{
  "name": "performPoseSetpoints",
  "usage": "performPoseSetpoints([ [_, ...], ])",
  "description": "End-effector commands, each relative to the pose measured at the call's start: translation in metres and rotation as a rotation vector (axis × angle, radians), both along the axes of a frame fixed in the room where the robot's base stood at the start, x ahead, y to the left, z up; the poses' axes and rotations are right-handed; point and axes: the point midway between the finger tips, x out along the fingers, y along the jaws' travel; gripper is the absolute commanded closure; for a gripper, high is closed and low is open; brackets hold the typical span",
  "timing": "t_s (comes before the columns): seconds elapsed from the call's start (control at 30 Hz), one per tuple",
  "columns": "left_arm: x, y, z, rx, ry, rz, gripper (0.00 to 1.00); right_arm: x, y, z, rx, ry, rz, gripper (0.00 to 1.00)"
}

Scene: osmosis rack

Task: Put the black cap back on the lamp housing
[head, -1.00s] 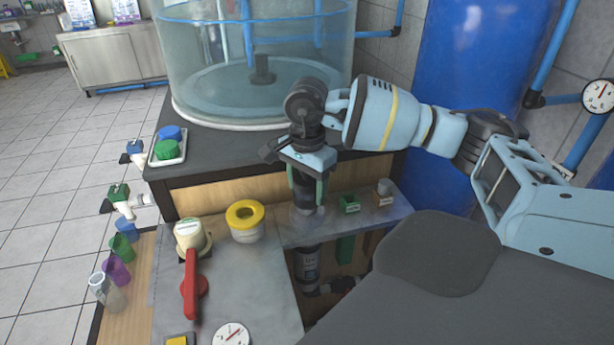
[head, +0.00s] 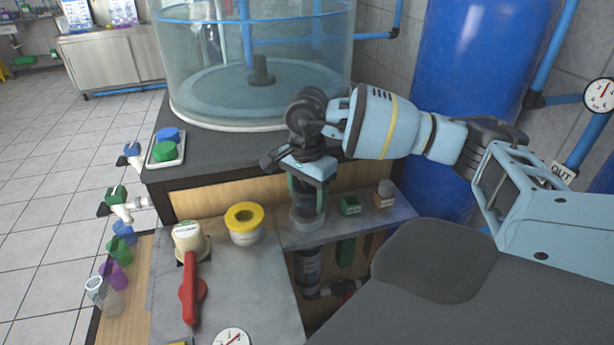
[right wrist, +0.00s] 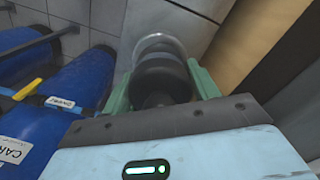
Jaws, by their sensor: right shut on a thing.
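My right gripper (head: 308,190) points down over the small grey shelf, its green fingers shut on the black cap (head: 308,203). The cap also shows between the fingers in the right wrist view (right wrist: 162,78). Directly below the cap is the pale, translucent top of the lamp housing (head: 308,221) at the shelf. A dark labelled cylinder (head: 307,266), seemingly its lower body, shows under the shelf. The cap looks roughly upright and lined up over the housing; I cannot tell whether it is seated. My left gripper is not in view.
A small green block (head: 350,206) and a brown block (head: 384,197) stand right of the housing. A yellow-rimmed white jar (head: 245,234) and a red-handled valve (head: 191,290) stand left. A large clear tank (head: 255,85) rises behind.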

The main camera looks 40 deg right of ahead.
Motion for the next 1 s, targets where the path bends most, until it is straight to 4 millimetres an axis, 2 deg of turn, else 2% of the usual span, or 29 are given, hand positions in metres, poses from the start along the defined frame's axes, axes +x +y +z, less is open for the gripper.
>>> performPoseSetpoints([
  [0.63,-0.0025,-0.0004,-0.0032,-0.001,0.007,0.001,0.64,0.0001,0.0000,-0.0066,0.000,0.000,0.000,0.63],
  [0.67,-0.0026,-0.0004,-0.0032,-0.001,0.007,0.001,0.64,0.0001,0.0000,-0.0066,0.000,0.000,0.000,0.37],
  [0.8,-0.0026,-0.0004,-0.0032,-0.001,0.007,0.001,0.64,0.0001,0.0001,-0.0067,0.000,0.000,0.000,0.18],
  [0.83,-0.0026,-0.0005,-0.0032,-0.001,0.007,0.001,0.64,0.0001,0.0000,-0.0067,0.000,0.000,0.000,0.15],
  [1.0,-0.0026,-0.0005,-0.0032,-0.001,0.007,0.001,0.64,0.0001,0.0000,-0.0068,0.000,0.000,0.000,0.15],
])
